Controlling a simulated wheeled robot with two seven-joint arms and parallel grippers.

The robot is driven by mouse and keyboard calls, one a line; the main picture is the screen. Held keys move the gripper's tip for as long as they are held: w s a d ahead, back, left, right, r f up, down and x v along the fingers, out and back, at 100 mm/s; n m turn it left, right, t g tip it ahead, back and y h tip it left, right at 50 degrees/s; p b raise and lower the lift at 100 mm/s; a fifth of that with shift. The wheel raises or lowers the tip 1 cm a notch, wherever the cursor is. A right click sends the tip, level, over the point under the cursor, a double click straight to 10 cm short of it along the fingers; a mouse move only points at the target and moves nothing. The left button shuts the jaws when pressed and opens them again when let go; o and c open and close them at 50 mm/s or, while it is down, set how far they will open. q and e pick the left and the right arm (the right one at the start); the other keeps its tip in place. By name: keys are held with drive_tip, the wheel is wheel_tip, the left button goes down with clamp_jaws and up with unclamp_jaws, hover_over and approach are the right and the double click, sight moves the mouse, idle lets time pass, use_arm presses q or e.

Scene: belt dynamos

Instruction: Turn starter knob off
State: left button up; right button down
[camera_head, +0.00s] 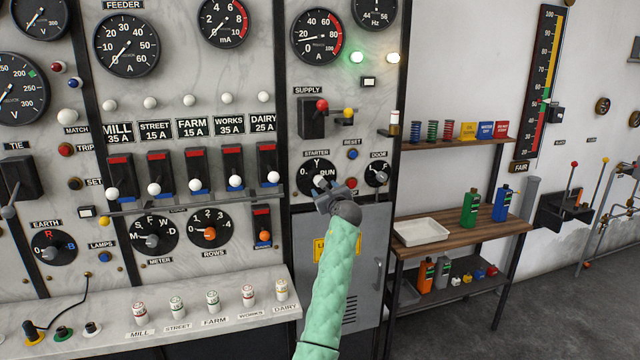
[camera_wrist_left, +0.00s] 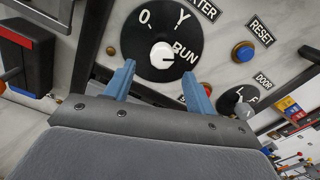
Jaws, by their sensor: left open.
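The starter dial (camera_head: 312,172) is a round black plate marked 0, Y and RUN, under the STARTER label on the right-hand panel. In the left wrist view its white knob (camera_wrist_left: 163,55) has a dark line pointing right toward RUN. My left gripper (camera_head: 325,186) is in front of the dial's lower right and hides part of it. In the left wrist view my left gripper (camera_wrist_left: 158,69) is open, its two blue fingertips spread to either side just below the knob. I see no contact with the knob. My right gripper is not in view.
The DOOR dial (camera_head: 376,174) and blue RESET button (camera_head: 352,155) sit close right of the starter. The red-tipped SUPPLY lever (camera_head: 321,105) is above. Several breaker switches (camera_head: 235,170) line the left. A shelf (camera_head: 460,232) with a white tray (camera_head: 421,231) stands right.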

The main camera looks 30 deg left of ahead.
use_arm(q)
drive_tip(key=shift+m, duration=0.4)
drive_tip(key=p+x, duration=0.3)
drive_tip(key=x, duration=0.3)
drive_tip(key=shift+w+a+r, duration=0.1)
drive_tip(key=shift+w, duration=0.3)
drive_tip(key=shift+w+a, duration=0.25)
drive_tip(key=shift+a, duration=0.15)
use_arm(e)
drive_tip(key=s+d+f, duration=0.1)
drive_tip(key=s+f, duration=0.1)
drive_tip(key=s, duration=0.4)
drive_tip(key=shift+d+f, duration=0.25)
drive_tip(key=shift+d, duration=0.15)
use_arm(q)
drive_tip(key=shift+d, duration=0.1)
drive_tip(key=c, duration=1)
